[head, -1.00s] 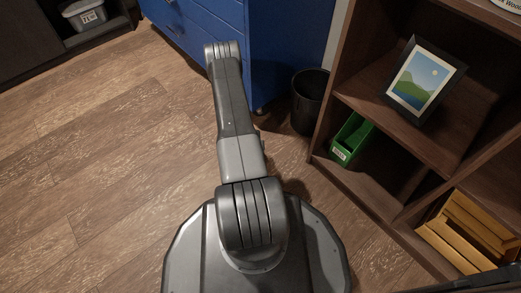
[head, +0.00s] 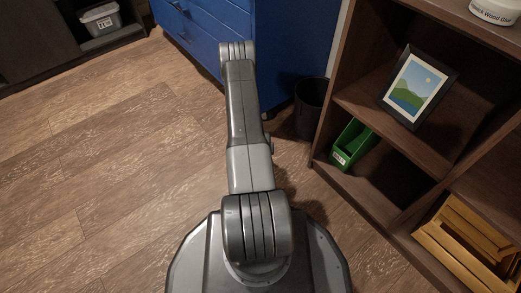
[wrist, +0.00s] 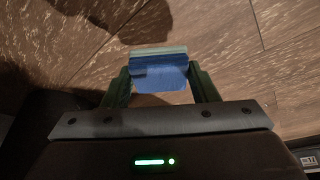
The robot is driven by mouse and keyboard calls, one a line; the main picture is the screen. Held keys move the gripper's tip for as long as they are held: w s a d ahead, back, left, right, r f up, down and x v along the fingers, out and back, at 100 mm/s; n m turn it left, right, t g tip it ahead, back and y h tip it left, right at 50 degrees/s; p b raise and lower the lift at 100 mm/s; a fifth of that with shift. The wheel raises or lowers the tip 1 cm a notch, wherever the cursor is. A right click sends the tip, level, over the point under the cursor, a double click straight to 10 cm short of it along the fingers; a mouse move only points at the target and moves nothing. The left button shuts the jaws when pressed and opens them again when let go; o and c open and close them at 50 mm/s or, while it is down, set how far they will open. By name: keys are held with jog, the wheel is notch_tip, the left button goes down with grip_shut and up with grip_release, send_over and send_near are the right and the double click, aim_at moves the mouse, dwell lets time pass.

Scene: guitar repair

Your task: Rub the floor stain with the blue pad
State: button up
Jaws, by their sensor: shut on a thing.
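In the wrist view my gripper (wrist: 160,88) is shut on the blue pad (wrist: 160,77), which sits between its two green fingers. The pad is blue with a pale greenish strip along its far edge. Wooden floor shows beyond the pad; I cannot tell whether the pad touches it. In the head view my arm reaches forward and hides my gripper and the pad.
A blue cabinet (head: 295,45) stands ahead, with a black bin (head: 311,106) at its right. A brown shelf (head: 365,185) at the right holds a green bin (head: 352,146), a framed picture (head: 418,88) and a yellow crate (head: 466,245). A grey box (head: 100,20) is at upper left. Floor at left is clear.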

jog(key=shift+r+p, duration=0.4)
jog(key=shift+r, duration=1)
